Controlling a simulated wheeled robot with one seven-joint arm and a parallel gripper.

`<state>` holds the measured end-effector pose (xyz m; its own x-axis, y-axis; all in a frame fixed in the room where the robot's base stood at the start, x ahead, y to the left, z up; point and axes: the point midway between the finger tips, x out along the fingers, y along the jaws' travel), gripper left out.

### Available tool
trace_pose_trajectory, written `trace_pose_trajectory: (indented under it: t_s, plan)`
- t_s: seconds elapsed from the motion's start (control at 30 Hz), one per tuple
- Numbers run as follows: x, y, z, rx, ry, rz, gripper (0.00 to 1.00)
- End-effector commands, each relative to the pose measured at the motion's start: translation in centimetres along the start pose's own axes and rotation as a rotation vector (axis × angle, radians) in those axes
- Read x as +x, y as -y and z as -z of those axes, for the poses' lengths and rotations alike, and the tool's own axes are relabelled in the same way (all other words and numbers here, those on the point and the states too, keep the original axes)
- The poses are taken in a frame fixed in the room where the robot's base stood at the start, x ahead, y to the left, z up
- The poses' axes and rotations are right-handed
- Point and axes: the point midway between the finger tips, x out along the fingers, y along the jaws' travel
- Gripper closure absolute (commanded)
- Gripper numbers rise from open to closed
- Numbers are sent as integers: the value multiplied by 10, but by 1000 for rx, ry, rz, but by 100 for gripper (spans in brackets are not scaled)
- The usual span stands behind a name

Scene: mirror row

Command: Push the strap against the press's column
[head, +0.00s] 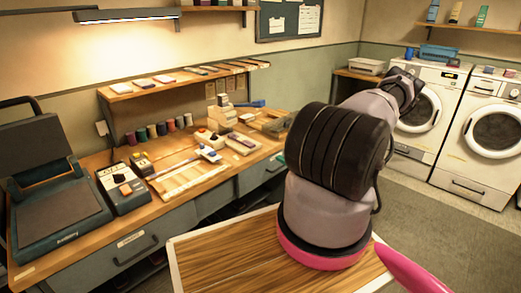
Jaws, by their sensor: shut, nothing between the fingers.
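A press (62,218) stands at the left end of the wooden bench, with a flat dark lower plate and a raised dark upper plate (30,142) tilted back behind it. A curved black handle (22,101) shows above the upper plate. I cannot make out the press's column clearly; the upper plate covers the area behind. I cannot pick out a strap in this view. My arm rises from the front right and reaches back toward the washing machines. Its far end is dark and small, and I cannot see my gripper's fingers.
A control box (123,188) stands right of the press. Thread spools (162,130), a slatted wooden tray (186,178) and small devices cover the bench (95,160). A shelf (180,80) hangs above. Two washing machines (490,135) stand at right. The grey floor (450,222) before them is clear.

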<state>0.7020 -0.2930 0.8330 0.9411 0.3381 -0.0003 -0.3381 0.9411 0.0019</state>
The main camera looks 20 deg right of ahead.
Motion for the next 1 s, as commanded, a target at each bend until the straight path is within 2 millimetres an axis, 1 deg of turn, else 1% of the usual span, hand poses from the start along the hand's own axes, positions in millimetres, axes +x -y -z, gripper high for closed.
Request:
trace_pose_trajectory:
  t_s: [0.17,0.4,0.6,0.7,0.8,1.0]
  plan:
    - [23,-1,-1,-2,2,-3,100]
    - [74,-2,-1,-2,3,-4,100]
    - [112,-1,-1,-3,1,-4,100]
    - [125,-1,-1,-3,2,-4,100]
    - [133,-1,-1,-1,1,-3,100]
    - [138,-1,-1,-1,0,-3,100]
